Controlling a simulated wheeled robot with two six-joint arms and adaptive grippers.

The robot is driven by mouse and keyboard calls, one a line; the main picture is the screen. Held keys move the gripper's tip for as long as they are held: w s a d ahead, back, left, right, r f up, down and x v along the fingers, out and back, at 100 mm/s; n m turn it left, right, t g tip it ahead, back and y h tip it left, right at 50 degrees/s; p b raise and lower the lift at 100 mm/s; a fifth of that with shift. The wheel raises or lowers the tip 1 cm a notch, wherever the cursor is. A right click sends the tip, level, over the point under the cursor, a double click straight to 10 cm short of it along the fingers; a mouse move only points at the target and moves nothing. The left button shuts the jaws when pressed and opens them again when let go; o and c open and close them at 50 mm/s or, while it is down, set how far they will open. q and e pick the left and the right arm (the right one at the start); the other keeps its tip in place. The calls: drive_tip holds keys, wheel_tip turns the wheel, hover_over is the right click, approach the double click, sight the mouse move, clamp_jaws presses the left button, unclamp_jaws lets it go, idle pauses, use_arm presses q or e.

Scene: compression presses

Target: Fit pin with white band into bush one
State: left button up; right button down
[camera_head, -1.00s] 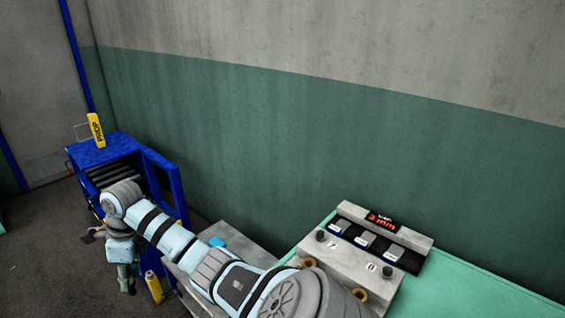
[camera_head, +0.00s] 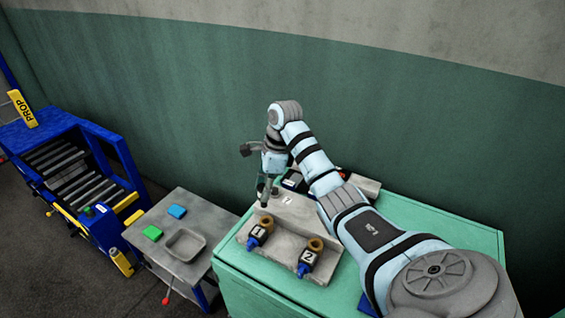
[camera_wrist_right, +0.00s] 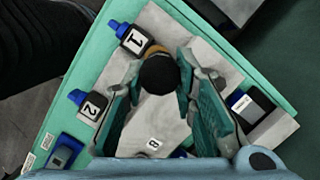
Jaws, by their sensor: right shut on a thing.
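My right gripper (camera_head: 264,192) points down over the back left of the grey block (camera_head: 285,240). In the right wrist view its fingers (camera_wrist_right: 160,88) are shut on a pin with a dark round head (camera_wrist_right: 158,75); no white band shows from above. Bush one is a brass ring (camera_head: 266,222) beside the blue holder marked 1 (camera_head: 257,231), in front of the gripper. In the right wrist view the pin's head partly covers the brass ring (camera_wrist_right: 155,49), so their contact cannot be told. My left gripper is not in view.
A second brass ring (camera_head: 316,244) sits by label 2 (camera_head: 308,257). The block stands on a green table (camera_head: 470,245). To the left are a grey stand with a shallow tray (camera_head: 185,244), a green pad (camera_head: 153,233), a blue pad (camera_head: 177,212) and a blue roller press (camera_head: 70,165).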

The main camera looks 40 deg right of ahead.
drive_tip(key=shift+s+d+r+n, duration=0.15)
drive_tip(key=shift+r+n, duration=0.5)
drive_tip(key=shift+n, duration=0.05)
drive_tip(key=shift+s, duration=0.3)
drive_tip(key=shift+w+a+f+n, duration=0.2)
drive_tip(key=shift+f+n, duration=0.05)
drive_tip(key=shift+n, duration=0.15)
use_arm(q)
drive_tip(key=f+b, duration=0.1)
drive_tip(key=b, duration=0.1)
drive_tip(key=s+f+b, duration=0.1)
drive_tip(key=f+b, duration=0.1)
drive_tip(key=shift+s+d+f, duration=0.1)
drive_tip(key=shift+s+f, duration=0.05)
use_arm(e)
wheel_tip(320, 180, down, 6)
drive_tip(key=shift+d+r, duration=0.1)
drive_tip(key=shift+r, duration=0.1)
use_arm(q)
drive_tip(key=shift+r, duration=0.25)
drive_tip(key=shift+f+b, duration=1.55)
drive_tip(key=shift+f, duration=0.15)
use_arm(e)
drive_tip(key=shift+s+d+x, duration=0.15)
drive_tip(key=shift+d+x, duration=0.05)
drive_tip(key=shift+x, duration=0.85)
drive_tip(key=shift+s+d+x, duration=0.1)
drive_tip(key=shift+d+x, duration=0.1)
drive_tip(key=shift+x, duration=0.9)
